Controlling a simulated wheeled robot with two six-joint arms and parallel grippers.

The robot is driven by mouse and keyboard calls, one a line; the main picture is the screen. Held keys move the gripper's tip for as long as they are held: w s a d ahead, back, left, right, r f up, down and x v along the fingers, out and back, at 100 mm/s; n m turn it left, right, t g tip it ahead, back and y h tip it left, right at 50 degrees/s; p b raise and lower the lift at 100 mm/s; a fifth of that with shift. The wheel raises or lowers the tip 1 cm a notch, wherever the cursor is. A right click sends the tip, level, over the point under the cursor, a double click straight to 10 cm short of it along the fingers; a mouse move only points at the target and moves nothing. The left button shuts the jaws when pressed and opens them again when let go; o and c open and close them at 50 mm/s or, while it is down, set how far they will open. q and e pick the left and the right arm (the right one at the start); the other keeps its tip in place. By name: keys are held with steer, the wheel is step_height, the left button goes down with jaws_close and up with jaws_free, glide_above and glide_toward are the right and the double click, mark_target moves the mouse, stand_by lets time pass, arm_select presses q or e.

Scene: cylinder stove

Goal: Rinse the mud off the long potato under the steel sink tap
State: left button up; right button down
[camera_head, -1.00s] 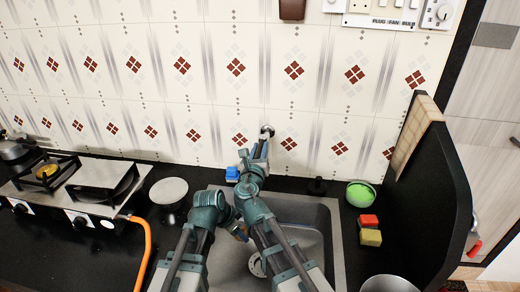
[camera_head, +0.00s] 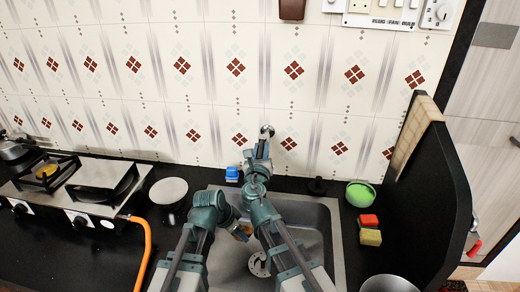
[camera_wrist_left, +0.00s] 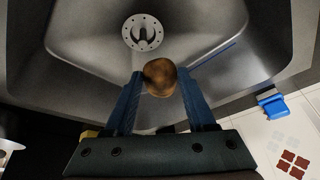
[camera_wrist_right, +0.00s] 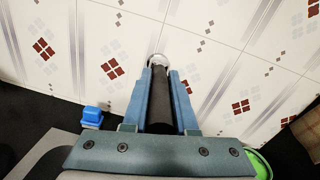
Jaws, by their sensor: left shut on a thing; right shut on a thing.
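The brown potato (camera_wrist_left: 160,77) is between the fingertips of my left gripper (camera_wrist_left: 161,84), over the sink. It also shows small in the head view (camera_head: 242,231), partly covered by my arms. My left gripper is shut on it. The tap (camera_wrist_right: 160,100) is a dark cylinder with a bright steel ring at the tiled wall. My right gripper (camera_wrist_right: 160,78) is shut around it; its fingers lie along both sides. The spout is hidden, and I cannot make out falling water for certain. A thin blue streak shows beside the potato in the left wrist view.
The steel sink (camera_head: 337,240) has a round drain (camera_head: 259,265). A blue item (camera_head: 232,174) stands behind its left corner. A green bowl (camera_head: 361,194) and red and yellow sponges (camera_head: 370,238) are to the right, before a black partition (camera_head: 432,190). A stove (camera_head: 95,185) is left.

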arm_select(q)
steer(key=shift+d, duration=0.1)
arm_select(e)
steer(key=shift+d+n+y, duration=0.4)
steer(key=shift+n+y, duration=0.2)
steer(key=shift+y, duration=0.3)
arm_select(q)
steer(key=shift+d, duration=0.3)
arm_select(e)
steer(key=shift+d+n+y, duration=0.15)
steer(key=shift+n+y, duration=0.35)
steer(key=shift+y, duration=0.2)
steer(key=c, duration=0.7)
jaws_free()
steer(key=shift+s, duration=0.1)
